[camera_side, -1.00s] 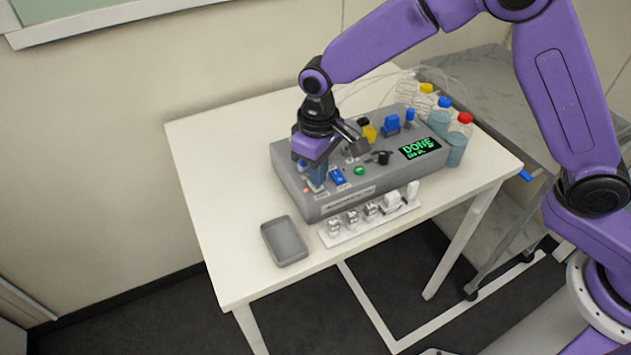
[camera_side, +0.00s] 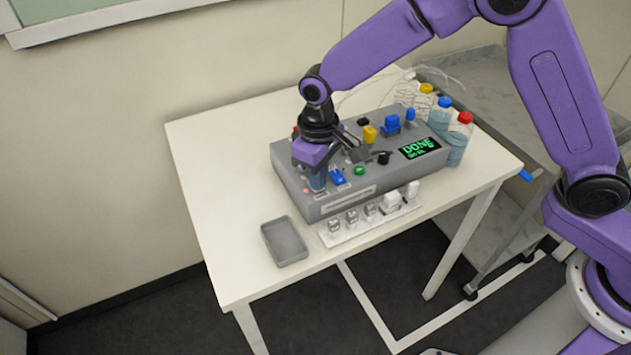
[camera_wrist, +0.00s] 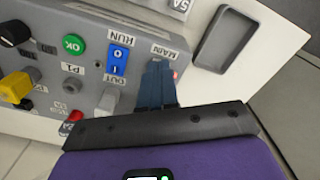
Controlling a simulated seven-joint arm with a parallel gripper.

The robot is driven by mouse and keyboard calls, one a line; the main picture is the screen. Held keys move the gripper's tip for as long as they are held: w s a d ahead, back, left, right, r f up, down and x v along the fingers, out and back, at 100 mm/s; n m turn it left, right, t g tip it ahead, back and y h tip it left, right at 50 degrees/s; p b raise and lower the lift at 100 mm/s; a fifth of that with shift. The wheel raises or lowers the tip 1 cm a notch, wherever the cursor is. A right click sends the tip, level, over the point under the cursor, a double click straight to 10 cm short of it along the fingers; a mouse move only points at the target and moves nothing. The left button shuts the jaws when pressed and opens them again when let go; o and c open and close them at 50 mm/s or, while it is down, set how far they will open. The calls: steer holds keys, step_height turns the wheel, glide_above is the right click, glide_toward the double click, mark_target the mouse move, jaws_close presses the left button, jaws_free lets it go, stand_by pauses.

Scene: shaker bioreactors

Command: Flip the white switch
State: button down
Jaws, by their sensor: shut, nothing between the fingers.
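The grey control box (camera_side: 350,193) stands on the table. My gripper (camera_side: 317,186) is over its left end, pointing down, with its blue fingers shut and nothing held. In the wrist view the fingers (camera_wrist: 158,70) are at the panel just below the MAIN label (camera_wrist: 161,50), between the blue RUN rocker (camera_wrist: 117,60) and a small red light (camera_wrist: 176,75). No white switch shows clearly; the fingers cover the spot under MAIN. I cannot tell whether they touch the panel.
A green OK button (camera_wrist: 74,45), a black knob (camera_wrist: 14,33) and a yellow part (camera_wrist: 17,87) are on the panel. A grey tray (camera_side: 284,241) and a white rack (camera_side: 368,222) stand in front. Bottles (camera_side: 457,138) are at the right. The table's left side is clear.

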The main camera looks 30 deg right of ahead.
steer(key=shift+f, duration=0.2)
steer(key=shift+r, duration=3.45)
steer(key=shift+r, duration=0.1)
steer(key=s+d+r+n, duration=0.2)
steer(key=s+d+n, duration=0.1)
steer(key=s+d, duration=0.9)
steer(key=s+d+r+n, duration=0.2)
steer(key=s+d+n, duration=0.1)
steer(key=s+d, duration=0.9)
steer(key=s, duration=0.3)
steer(key=shift+s+d+n, duration=0.3)
steer(key=shift+d, duration=0.05)
